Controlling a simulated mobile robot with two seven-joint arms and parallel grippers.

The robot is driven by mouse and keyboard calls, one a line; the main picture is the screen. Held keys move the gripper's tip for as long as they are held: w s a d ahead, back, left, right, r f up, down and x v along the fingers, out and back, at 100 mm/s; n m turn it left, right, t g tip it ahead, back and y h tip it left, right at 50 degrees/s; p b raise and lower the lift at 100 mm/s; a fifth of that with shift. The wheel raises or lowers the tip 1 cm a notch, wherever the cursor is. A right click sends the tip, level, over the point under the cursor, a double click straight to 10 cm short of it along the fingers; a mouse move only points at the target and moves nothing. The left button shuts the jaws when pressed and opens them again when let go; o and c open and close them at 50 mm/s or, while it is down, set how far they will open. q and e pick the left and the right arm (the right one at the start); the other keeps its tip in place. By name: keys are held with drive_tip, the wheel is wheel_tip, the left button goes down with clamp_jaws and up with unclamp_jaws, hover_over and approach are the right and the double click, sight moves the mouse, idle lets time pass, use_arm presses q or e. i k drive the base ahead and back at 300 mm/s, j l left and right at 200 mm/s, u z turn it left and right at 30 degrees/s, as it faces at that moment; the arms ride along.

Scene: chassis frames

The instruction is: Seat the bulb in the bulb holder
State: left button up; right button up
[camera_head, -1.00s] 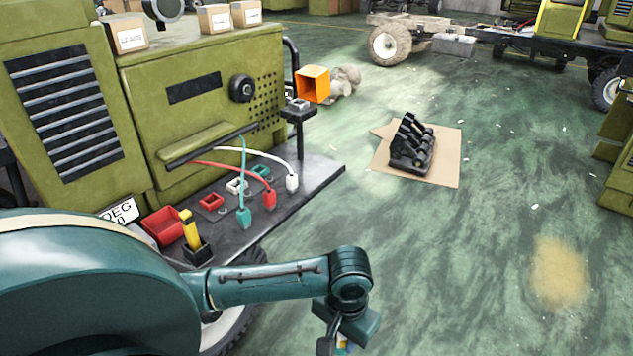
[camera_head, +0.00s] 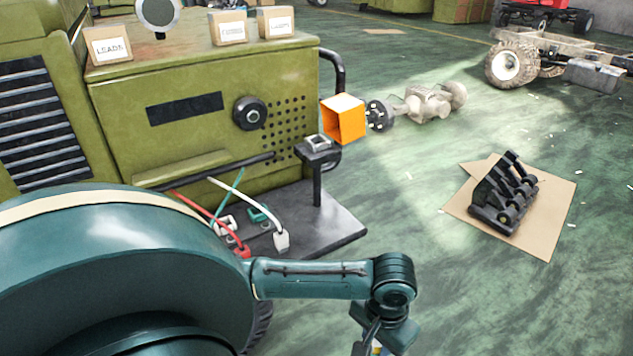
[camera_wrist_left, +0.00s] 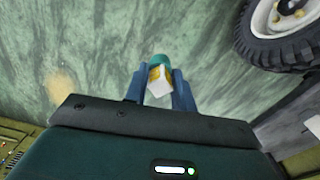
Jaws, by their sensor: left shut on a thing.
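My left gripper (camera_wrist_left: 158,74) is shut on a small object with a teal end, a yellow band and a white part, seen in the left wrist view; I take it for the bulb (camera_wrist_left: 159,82). In the head view my left arm comes in from the left and its wrist hangs at the bottom edge, with the gripper mostly cut off. A black post carries a small grey square socket, which looks like the bulb holder (camera_head: 318,143), at the bench's right end. The gripper is below and right of it in the picture, well apart. My right gripper is not in view.
An open orange box-like shade (camera_head: 344,119) is beside the socket post. White (camera_head: 281,241) and red (camera_head: 243,251) plugs with cables lie on the dark shelf. A black rack (camera_head: 505,195) stands on cardboard on the floor. A tyre (camera_wrist_left: 281,30) shows at the wrist view's upper right.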

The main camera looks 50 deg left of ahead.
sight(318, 146)
drive_tip(key=i+l+u, duration=0.1)
drive_tip(key=i+u, duration=0.3)
drive_tip(key=i+l+u, duration=0.15)
drive_tip(key=u, duration=0.3)
drive_tip(key=i+l+u, duration=0.6)
drive_tip(key=l+u, duration=0.25)
drive_tip(key=i+l+u, duration=0.15)
drive_tip(key=l+u, duration=0.25)
drive_tip(key=i+l+u, duration=0.1)
drive_tip(key=l+u, duration=0.35)
